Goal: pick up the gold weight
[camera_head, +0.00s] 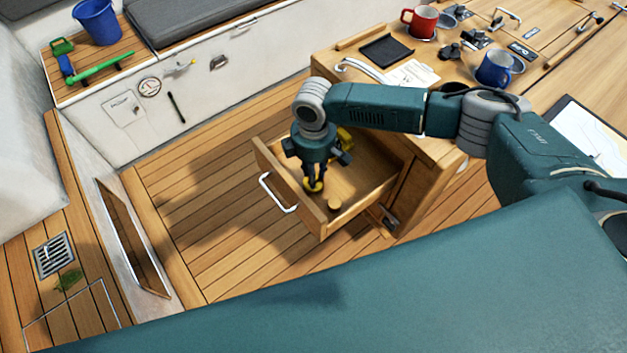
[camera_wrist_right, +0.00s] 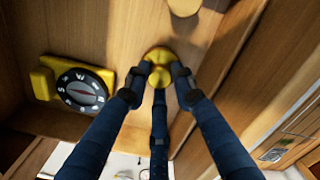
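The gold weight (camera_wrist_right: 158,56) is a small shiny brass-yellow piece with a round knob. In the head view it shows as a bit of yellow (camera_head: 313,186) under my fingers, inside the open wooden drawer (camera_head: 291,176). My right gripper (camera_head: 313,180) reaches down into the drawer. In the right wrist view its three dark fingers (camera_wrist_right: 161,76) close in around the weight, and their tips look to be touching it. The fingers hide part of the weight, and I cannot tell whether it is clear of the drawer floor. My left gripper is not in view.
A yellow compass (camera_wrist_right: 82,88) lies in the drawer, and a small round tan piece (camera_head: 334,204) is near the drawer's front corner. The drawer walls stand close around my gripper. The desk above holds a red mug (camera_head: 420,22) and a blue mug (camera_head: 494,68).

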